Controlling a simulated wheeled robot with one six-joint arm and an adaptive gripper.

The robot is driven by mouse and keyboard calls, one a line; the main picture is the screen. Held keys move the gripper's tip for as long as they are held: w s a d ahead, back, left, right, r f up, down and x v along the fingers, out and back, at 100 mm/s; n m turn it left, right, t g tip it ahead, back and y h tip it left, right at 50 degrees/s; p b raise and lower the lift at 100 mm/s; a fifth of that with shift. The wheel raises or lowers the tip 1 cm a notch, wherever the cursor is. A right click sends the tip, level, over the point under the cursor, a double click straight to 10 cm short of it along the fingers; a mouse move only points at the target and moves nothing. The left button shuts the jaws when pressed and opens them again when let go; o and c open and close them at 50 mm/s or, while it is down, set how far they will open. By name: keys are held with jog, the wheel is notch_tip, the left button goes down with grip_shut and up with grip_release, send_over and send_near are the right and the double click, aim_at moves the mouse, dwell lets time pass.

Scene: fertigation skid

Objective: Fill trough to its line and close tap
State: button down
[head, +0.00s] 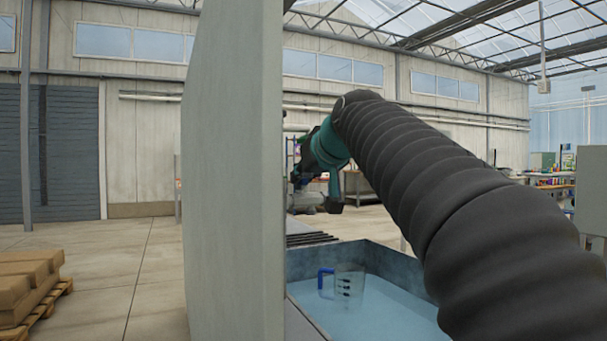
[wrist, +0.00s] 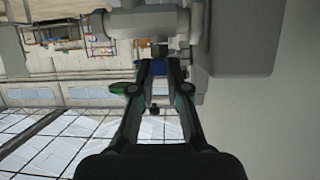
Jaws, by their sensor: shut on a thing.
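The trough (head: 378,257) is a blue-grey basin at the lower middle of the head view, with light blue water across it. I cannot make out its fill line. A clear measuring jug (head: 349,283) with a blue handle and dark marks sits in the trough. In the head view the tap is not clear; my arm reaches over the trough and the tall panel hides some of the area.
A tall grey panel (head: 233,170) stands close at the left of my arm. A pallet with boxes (head: 30,285) lies at the far left. Open concrete floor (head: 135,260) lies between them. Benches with goods (head: 550,180) stand at the back right.

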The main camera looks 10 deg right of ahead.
dwell(0.3)
jog(key=c, duration=1.2)
grip_release()
jog(key=shift+o, duration=0.2)
jog(key=v, duration=1.2)
